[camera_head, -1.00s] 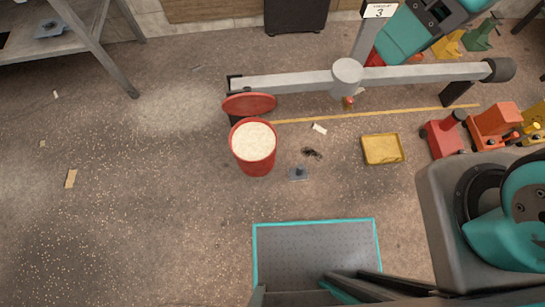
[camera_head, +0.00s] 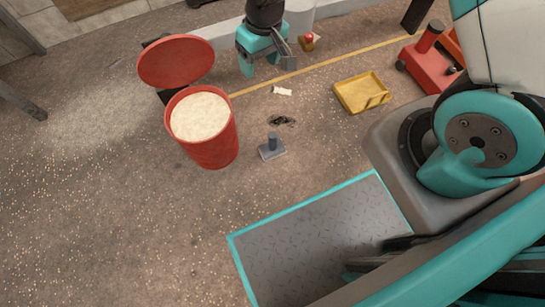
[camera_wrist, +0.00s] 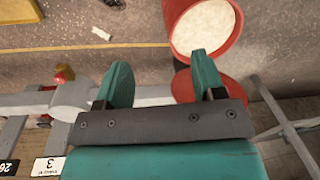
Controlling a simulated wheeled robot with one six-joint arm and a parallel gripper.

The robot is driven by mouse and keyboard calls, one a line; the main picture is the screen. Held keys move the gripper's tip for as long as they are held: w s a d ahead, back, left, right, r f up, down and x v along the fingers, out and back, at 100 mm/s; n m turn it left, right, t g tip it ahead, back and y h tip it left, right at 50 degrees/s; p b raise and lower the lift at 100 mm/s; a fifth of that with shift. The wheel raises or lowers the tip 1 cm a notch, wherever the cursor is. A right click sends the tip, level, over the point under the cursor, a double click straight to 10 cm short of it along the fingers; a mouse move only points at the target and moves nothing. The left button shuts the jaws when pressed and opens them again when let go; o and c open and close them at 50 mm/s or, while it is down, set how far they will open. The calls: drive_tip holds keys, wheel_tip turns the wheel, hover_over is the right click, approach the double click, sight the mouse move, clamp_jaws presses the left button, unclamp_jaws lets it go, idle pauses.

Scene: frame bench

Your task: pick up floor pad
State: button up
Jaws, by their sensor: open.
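The floor pad (camera_head: 272,151) is a small grey square plate with a short dark upright knob. It lies flat on the floor in the head view, right of the red bucket, and does not show in the wrist view. My gripper (camera_head: 268,65) appears beyond the pad in the head view, apart from it, near the pale beam. In the wrist view its two teal fingers (camera_wrist: 162,77) are spread wide with nothing between them.
A red bucket (camera_head: 213,151) of pale grains stands left of the pad, its red lid (camera_head: 176,61) beside it. A yellow tray (camera_head: 348,99) lies to the right. Dark debris (camera_head: 281,121) and a white scrap (camera_head: 282,91) lie beyond the pad. Floor left of the bucket is mostly clear.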

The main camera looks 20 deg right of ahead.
sight(272, 135)
drive_tip(key=shift+h, duration=0.7)
drive_tip(key=d+f+b, duration=0.1)
drive_tip(key=f+b, duration=0.4)
drive_tip(key=f, duration=0.6)
drive_tip(key=d+f+b, duration=0.1)
drive_tip(key=f+b, duration=0.4)
drive_tip(key=f, duration=0.7)
drive_tip(key=d+f+b, duration=0.1)
drive_tip(key=f+b, duration=0.4)
drive_tip(key=f, duration=0.7)
drive_tip(key=shift+w, duration=0.2)
wheel_tip(272, 135, down, 6)
drive_tip(key=b, duration=0.5)
drive_tip(key=shift+f+b, duration=0.15)
drive_tip(key=shift+b, duration=0.25)
clamp_jaws()
